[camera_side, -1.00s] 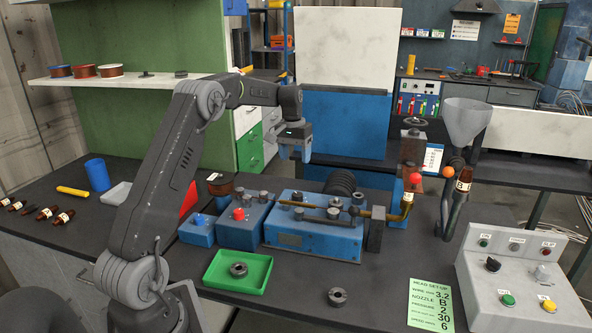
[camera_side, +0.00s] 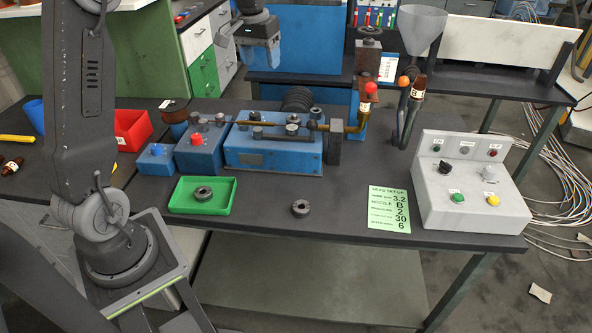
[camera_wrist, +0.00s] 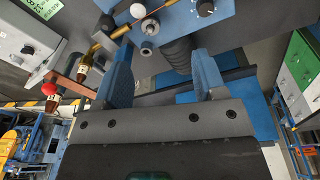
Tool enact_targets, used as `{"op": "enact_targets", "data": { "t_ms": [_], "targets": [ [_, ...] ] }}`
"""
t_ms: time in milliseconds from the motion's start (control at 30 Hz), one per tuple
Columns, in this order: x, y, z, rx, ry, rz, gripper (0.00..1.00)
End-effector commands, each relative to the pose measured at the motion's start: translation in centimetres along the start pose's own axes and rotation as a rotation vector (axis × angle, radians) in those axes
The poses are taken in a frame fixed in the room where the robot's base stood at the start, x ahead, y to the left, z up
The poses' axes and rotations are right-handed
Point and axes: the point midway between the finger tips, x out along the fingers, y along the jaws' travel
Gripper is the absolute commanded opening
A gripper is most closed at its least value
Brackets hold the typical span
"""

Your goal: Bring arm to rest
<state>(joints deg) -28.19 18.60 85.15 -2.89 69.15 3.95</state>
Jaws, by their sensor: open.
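My gripper (camera_side: 260,50) hangs above and behind the blue machine (camera_side: 272,150), near the top of the side view. In the wrist view my gripper (camera_wrist: 165,80) has its two blue fingers wide apart with nothing held between them. The blue machine (camera_wrist: 195,20) lies beyond the fingers in that view, with its dark ribbed hose showing between them. My gripper is apart from the machine.
A green tray (camera_side: 226,206) holds a dark ring (camera_side: 203,194). Another ring (camera_side: 300,208) lies on the bench. A grey control box (camera_side: 468,203), a green note (camera_side: 393,208) and a funnel (camera_side: 422,28) are at right. A red bin (camera_side: 133,130) is at left.

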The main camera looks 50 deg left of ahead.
Motion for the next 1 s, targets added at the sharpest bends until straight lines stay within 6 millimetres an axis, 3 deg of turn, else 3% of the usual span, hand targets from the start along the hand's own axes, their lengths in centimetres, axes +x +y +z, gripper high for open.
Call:
{"op": "enact_targets", "data": {
  "t_ms": [100, 300, 467, 600, 800, 1000],
  "targets": [
    [-2.9, 3.8, 4.5, 0.075, 0.059, 0.002, 0.64],
    [-5.5, 7.9, 12.8, 0.192, 0.154, 0.017, 0.64],
    [-5.8, 9.7, 19.9, 0.284, 0.23, 0.039, 0.64],
    [-5.0, 10.1, 25.2, 0.356, 0.29, 0.063, 0.64],
    [-3.5, 10.1, 29.6, 0.417, 0.341, 0.09, 0.64],
    [-3.0, 10.0, 30.5, 0.43, 0.351, 0.096, 0.64]
  ]
}}
